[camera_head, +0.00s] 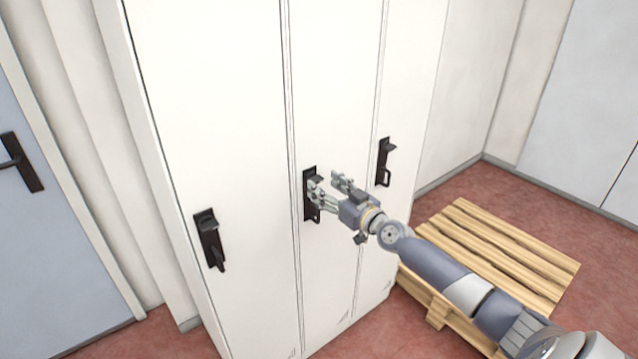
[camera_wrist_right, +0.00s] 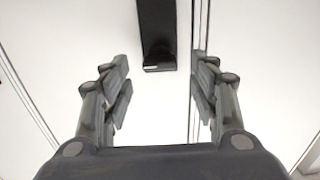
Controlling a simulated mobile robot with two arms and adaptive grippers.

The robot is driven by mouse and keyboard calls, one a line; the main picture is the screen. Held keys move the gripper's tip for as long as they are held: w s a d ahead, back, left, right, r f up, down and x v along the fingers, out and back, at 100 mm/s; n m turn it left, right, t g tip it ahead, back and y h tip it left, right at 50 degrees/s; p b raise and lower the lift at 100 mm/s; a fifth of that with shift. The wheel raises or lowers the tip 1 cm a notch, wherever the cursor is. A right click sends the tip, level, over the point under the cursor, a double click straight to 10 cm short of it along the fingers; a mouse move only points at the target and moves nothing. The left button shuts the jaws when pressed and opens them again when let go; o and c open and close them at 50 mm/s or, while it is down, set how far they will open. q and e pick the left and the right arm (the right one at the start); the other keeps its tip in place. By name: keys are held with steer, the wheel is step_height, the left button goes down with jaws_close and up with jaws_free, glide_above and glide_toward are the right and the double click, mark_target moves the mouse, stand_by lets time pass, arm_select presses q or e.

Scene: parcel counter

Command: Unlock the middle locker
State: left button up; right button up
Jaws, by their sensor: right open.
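The middle locker (camera_head: 333,75) is a tall white door with a black latch (camera_head: 308,206) on its left side. My right gripper (camera_head: 329,182) is open in front of this latch and hides part of it in the head view. In the right wrist view my right gripper (camera_wrist_right: 162,84) has its fingers spread wide with nothing between the tips. The lower end of the black latch (camera_wrist_right: 157,38) shows above and between them there. I cannot tell whether a finger touches the latch. My left gripper is not in view.
The left locker (camera_head: 215,85) and right locker (camera_head: 413,75) have similar black latches (camera_head: 210,240) (camera_head: 384,162). A wooden pallet (camera_head: 500,243) lies on the red floor below my right arm. A blue-grey door (camera_head: 55,260) stands at the left.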

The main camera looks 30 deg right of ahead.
mark_target(319, 181)
steer(key=shift+w+a, duration=0.1)
steer(key=shift+w, duration=1.55)
steer(key=c, duration=1.1)
